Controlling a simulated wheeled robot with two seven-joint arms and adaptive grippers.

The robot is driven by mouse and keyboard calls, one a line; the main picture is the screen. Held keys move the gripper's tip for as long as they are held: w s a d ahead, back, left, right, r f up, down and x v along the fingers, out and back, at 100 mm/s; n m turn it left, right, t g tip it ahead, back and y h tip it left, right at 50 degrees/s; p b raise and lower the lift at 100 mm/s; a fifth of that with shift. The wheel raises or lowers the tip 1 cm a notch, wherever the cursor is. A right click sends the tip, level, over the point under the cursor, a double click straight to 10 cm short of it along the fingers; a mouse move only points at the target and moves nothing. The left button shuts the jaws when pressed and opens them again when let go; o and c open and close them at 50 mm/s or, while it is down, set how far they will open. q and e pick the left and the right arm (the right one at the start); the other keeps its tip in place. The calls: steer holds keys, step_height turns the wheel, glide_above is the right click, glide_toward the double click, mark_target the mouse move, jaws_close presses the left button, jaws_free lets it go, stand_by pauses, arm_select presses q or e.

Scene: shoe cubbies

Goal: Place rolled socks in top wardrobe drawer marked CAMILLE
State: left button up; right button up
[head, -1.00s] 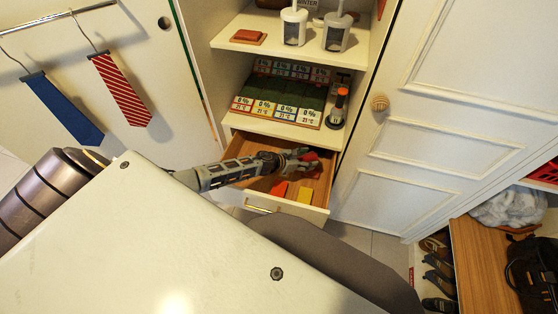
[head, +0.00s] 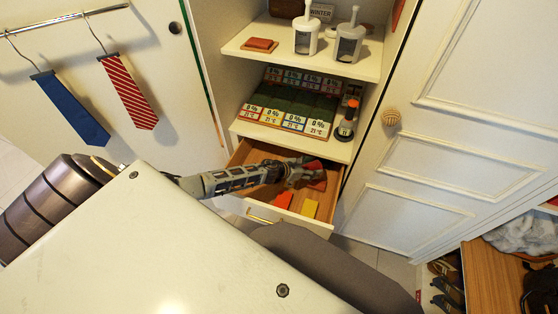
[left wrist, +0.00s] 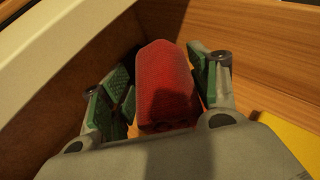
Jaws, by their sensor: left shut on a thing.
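The red rolled socks (head: 318,182) are inside the open drawer (head: 262,153), toward its right side. The drawer has a wood interior and a white front; no name on it can be read. My left gripper (head: 305,173) reaches into the drawer from the left and is shut on the red rolled socks. In the left wrist view the red roll (left wrist: 165,80) sits between the green-padded fingers, above or at the wooden floor; I cannot tell if it touches. My right gripper is not in view.
An orange-red item (head: 285,199) and a yellow item (head: 310,208) lie in the drawer near its front. Seed-packet-like cards (head: 290,110) and a stamp-like tool (head: 347,120) stand on the shelf above. A white panelled door (head: 425,150) is to the right.

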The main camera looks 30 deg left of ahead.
arm_select(q)
steer(key=s+a, duration=0.1)
steer(key=a, duration=0.4)
steer(key=s+a, duration=0.1)
steer(key=a, duration=0.4)
steer(key=s+a, duration=0.2)
steer(key=a, duration=0.4)
steer(key=shift+a, duration=0.1)
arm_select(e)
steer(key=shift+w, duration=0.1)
arm_select(q)
steer(key=shift+f, duration=0.5)
steer(key=shift+f+b, duration=0.3)
steer(key=shift+f, duration=0.95)
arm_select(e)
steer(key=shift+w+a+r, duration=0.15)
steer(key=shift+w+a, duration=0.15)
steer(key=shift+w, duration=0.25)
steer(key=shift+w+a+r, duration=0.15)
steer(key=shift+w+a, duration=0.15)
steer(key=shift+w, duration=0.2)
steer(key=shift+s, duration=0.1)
